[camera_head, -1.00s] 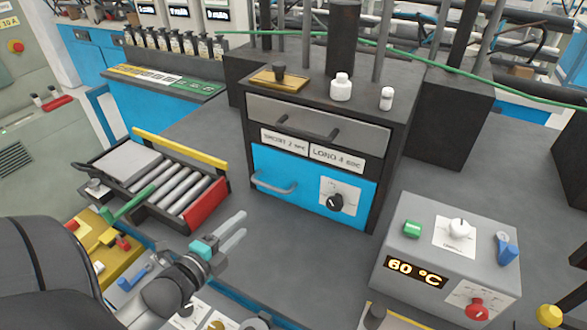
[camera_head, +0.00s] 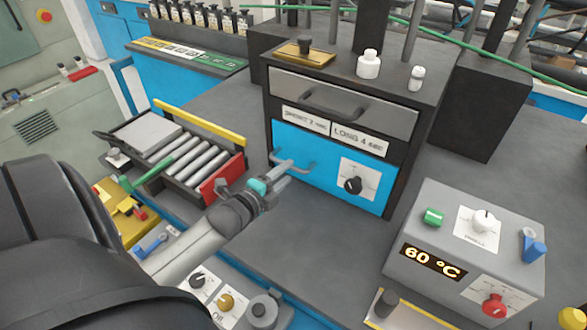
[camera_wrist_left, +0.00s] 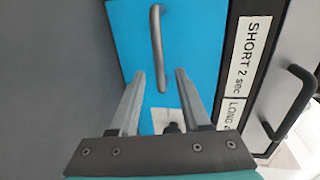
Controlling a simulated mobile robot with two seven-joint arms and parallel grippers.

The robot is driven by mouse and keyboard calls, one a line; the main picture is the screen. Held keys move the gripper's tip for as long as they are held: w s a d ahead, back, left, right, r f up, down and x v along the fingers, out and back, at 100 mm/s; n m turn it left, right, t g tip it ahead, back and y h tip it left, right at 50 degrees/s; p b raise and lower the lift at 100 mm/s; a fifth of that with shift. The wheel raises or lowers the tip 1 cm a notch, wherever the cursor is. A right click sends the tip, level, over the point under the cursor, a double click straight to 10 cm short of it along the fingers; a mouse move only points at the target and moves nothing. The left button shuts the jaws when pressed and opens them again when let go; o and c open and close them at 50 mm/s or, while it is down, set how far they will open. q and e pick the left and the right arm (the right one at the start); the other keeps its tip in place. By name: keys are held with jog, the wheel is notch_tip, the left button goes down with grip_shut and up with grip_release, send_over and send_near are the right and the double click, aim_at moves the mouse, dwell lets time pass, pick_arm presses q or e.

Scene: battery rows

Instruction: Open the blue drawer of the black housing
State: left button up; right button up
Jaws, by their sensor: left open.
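The black housing (camera_head: 397,199) stands on the grey bench with a blue drawer (camera_head: 320,175) in its lower front and a grey drawer (camera_head: 345,103) above. The blue drawer looks shut. Its grey bar handle (camera_head: 296,166) is at its left, and a black knob (camera_head: 353,185) is at its right. My left gripper (camera_head: 283,174) is just in front of the handle. In the left wrist view, the open fingers (camera_wrist_left: 160,85) point at the blue front (camera_wrist_left: 194,35), with the handle (camera_wrist_left: 157,48) beyond and between the tips. I cannot tell if they touch it. My right gripper is not in view.
A grey box reading 60 °C (camera_head: 465,245) stands to the right. A roller tray (camera_head: 170,160) with a red end plate is close to the left of my left arm. White bottles (camera_head: 369,64) stand on the housing. Bare bench lies in front of it.

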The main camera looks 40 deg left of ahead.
aim_at(294, 168)
pick_arm(q)
jog(key=shift+b+x, duration=0.35)
jog(key=shift+x, duration=1.8)
grip_shut()
